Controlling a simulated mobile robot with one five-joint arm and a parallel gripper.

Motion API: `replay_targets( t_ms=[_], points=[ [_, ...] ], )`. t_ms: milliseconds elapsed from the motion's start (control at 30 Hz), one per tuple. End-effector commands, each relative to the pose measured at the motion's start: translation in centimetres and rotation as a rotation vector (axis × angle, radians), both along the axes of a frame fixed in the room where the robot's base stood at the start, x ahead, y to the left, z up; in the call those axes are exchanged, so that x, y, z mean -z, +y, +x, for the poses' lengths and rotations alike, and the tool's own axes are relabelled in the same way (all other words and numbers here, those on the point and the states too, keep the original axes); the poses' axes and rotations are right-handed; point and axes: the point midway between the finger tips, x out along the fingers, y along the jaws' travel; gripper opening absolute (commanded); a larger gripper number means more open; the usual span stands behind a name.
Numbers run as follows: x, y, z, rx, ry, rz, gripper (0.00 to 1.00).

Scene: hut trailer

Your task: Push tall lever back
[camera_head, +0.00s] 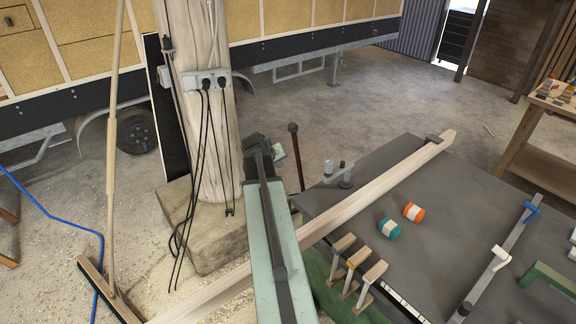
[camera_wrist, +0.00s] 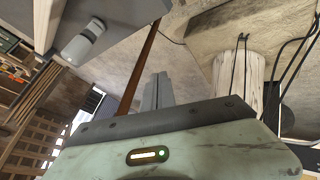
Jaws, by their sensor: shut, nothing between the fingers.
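My gripper (camera_head: 257,146) is at the far end of my pale green arm, to the left of the lever in the head view. In the wrist view my grey fingers (camera_wrist: 157,90) are together and empty, just right of the rod. I see a small gap there; contact cannot be told. The lever's foot is hidden.
A wooden post (camera_head: 205,130) with cables stands left of my arm. Open floor lies behind.

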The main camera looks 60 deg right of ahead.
Motion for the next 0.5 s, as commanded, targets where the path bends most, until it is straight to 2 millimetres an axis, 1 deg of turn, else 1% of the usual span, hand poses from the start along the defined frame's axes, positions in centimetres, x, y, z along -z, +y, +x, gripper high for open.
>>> replay_targets(
  t_ms=[33,100,400,467,500],
  points=[
    [1.4,-0.7,0.2,0.001,-0.001,0.0,0.0],
    [2.7,-1.6,0.4,0.001,0.0,0.001,0.0],
    [7.7,-5.8,1.2,0.0,-0.001,0.001,0.0],
    [6.6,-6.7,0.6,0.002,-0.001,0.001,0.0],
    [6.4,-7.2,0.2,0.002,-0.001,0.001,0.0]
  ],
)
